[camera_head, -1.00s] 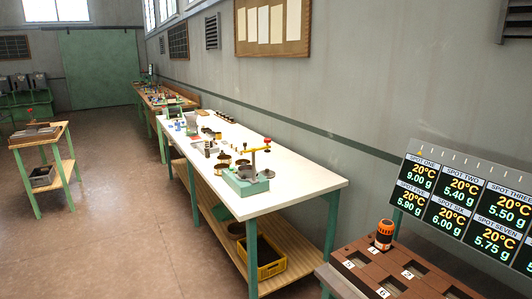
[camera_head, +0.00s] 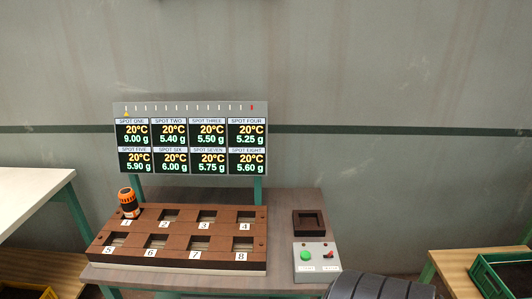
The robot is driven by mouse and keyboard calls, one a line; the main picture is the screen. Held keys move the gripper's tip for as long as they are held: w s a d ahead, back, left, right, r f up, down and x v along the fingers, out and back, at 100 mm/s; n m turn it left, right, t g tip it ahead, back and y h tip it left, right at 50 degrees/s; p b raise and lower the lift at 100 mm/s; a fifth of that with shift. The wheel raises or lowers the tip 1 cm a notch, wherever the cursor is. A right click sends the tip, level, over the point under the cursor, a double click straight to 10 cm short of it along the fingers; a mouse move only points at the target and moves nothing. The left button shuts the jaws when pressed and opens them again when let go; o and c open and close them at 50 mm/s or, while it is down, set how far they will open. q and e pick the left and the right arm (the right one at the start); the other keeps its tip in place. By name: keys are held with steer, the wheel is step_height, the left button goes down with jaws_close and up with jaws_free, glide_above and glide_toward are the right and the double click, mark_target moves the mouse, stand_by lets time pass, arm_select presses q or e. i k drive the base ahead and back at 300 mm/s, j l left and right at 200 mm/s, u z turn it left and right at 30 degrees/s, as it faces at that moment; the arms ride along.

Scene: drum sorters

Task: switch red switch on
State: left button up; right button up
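The red switch (camera_head: 328,254) is a small lever on the right side of a light grey control box (camera_head: 316,274). The box lies at the right end of the brown table. A round green button (camera_head: 305,256) sits to the left of the switch on the same box. Small labels are under both, too small to read. The switch is too small to tell its position for sure. Neither of my grippers is in view.
A brown board (camera_head: 177,258) with numbered spots is left of the box; an orange-black drum (camera_head: 128,203) stands at spot 1. A display (camera_head: 190,140) shows temperatures and weights. A dark square tray (camera_head: 309,223) lies behind the box. A green crate (camera_head: 490,280) is at right.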

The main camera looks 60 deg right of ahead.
mark_target(330, 255)
steer(key=z, duration=2.25)
